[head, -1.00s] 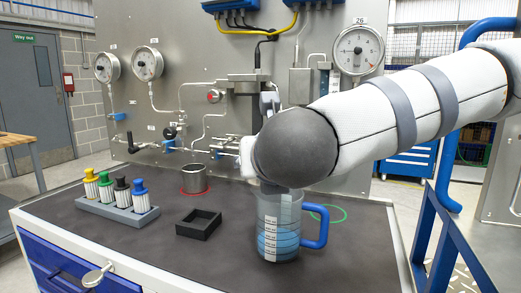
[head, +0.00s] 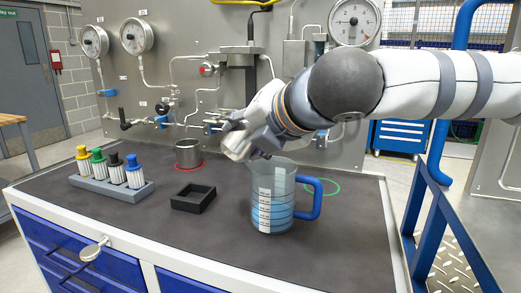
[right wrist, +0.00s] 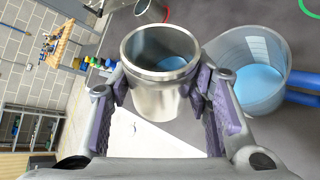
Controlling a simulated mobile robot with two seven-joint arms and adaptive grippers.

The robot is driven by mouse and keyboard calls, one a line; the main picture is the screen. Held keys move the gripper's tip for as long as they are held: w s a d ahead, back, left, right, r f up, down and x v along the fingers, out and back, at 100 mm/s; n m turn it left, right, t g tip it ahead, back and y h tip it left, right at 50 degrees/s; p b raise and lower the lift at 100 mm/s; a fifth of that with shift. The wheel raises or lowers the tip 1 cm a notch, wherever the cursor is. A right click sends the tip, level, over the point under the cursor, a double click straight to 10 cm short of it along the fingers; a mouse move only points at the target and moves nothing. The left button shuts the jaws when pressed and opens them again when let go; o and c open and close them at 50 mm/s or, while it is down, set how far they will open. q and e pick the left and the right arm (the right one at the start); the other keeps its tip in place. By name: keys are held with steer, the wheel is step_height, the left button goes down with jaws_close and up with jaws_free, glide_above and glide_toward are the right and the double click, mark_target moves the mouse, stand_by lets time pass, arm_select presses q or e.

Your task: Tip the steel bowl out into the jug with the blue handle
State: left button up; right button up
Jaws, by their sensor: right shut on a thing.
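My right gripper (head: 243,143) is above the bench, just up and left of the jug's rim in the head view. In the right wrist view the right gripper (right wrist: 162,88) is shut on a steel bowl (right wrist: 160,98), a deep cylinder with some blue at its bottom. I cannot clearly make out this bowl in the head view. The clear jug with the blue handle (head: 271,205) stands upright on the bench and holds blue liquid. In the right wrist view the jug (right wrist: 248,65) is just right of the held bowl, apart from it. My left gripper is not in view.
Another steel vessel (head: 188,153) stands on a red ring. A black square frame (head: 193,198) lies left of the jug. A grey rack (head: 100,188) holds several colour-capped cylinders. A green ring (head: 335,187) lies behind the jug's handle. The gauge panel (head: 225,65) rises behind the bench.

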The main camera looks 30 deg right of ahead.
steer(key=shift+m+y, duration=0.3)
steer(key=shift+m, duration=0.1)
steer(key=shift+d+f+m+y, duration=0.1)
steer(key=shift+f+m+y, duration=0.05)
steer(key=shift+m+y, duration=0.3)
steer(key=shift+d+f+m+y, duration=0.1)
steer(key=shift+f+m+y, duration=0.05)
steer(key=shift+m+y, duration=0.25)
stand_by(0.3)
steer(key=shift+d+f+m+t+y, duration=0.1)
steer(key=shift+f+m+t+y, duration=0.1)
steer(key=shift+m+t+y, duration=0.15)
